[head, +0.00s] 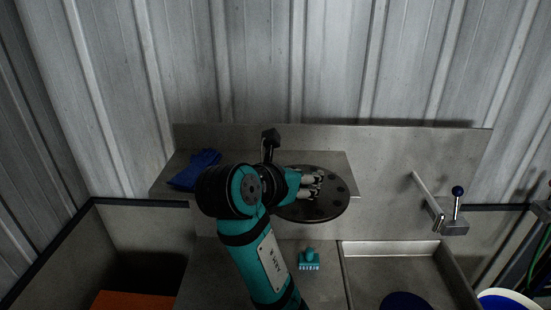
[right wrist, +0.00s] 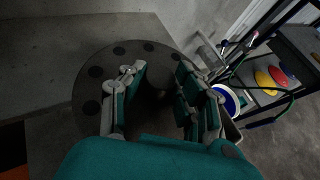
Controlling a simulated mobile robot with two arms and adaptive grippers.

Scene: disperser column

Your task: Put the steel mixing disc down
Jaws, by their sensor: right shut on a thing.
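The steel mixing disc (head: 328,209) is a dark grey round plate with a ring of round holes near its rim. In the head view it lies flat over the right end of the steel shelf (head: 338,161); I cannot tell whether it touches the shelf. My right gripper (head: 315,184) is above its middle, shut on it. In the right wrist view the disc (right wrist: 86,92) spreads out beyond the fingers of the gripper (right wrist: 160,92); the gripped part is dark and hard to make out. My left gripper is not in view.
Blue gloves (head: 196,170) lie at the shelf's left end. A dark fixture (head: 270,138) stands behind my wrist. A teal brush (head: 309,260) lies on the lower counter beside a sink (head: 390,262). A blue-knobbed lever (head: 457,192) is at the right. The shelf between gloves and wrist is partly hidden.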

